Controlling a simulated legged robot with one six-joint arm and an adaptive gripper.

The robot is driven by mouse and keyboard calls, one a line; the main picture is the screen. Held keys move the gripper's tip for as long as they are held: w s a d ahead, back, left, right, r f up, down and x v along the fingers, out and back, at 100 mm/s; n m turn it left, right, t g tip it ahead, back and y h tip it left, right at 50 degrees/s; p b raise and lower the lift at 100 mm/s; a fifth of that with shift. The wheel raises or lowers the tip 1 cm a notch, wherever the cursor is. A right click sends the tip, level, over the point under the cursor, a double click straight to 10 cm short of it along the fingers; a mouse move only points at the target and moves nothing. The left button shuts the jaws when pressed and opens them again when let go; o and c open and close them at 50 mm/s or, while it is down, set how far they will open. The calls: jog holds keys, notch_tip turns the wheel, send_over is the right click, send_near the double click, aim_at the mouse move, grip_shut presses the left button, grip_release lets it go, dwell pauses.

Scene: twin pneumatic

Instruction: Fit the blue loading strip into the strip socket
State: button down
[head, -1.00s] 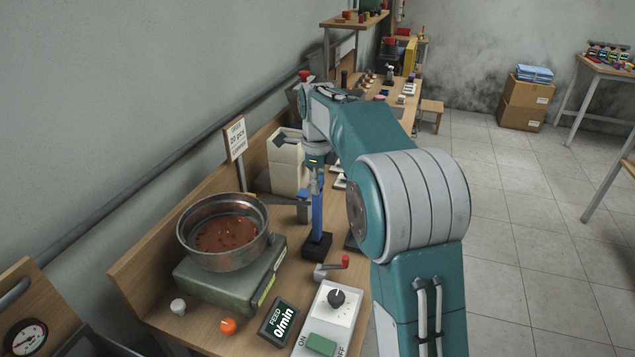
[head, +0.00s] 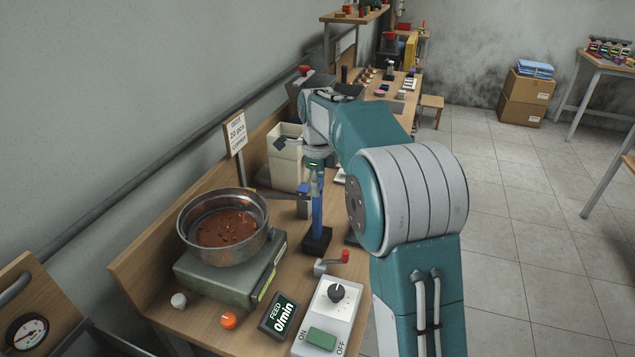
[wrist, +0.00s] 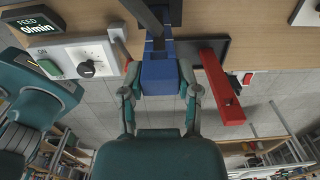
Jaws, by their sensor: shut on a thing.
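The blue loading strip (head: 317,212) stands about upright over a small black block (head: 318,241) on the bench, which appears to be the strip socket. Its lower end meets the block in the head view; I cannot tell how deep it sits. My gripper (wrist: 160,76) points down and is shut on the strip's upper part. In the wrist view the blue strip (wrist: 160,52) shows between the two fingers, with dark parts beyond it. My arm and wrist partly cover the area behind the strip in the head view.
A metal bowl of small copper-coloured parts (head: 223,230) stands on a scale left of the strip. A red-knobbed crank (head: 333,262) and a control box (head: 327,318) lie in front. A red lever (wrist: 221,90) is close beside the gripper in the wrist view.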

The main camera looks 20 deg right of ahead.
jog(key=shift+f, duration=0.9)
jog(key=shift+c, duration=1.3)
grip_release()
notch_tip(320, 180, up, 11)
jog(key=shift+r, duration=0.45)
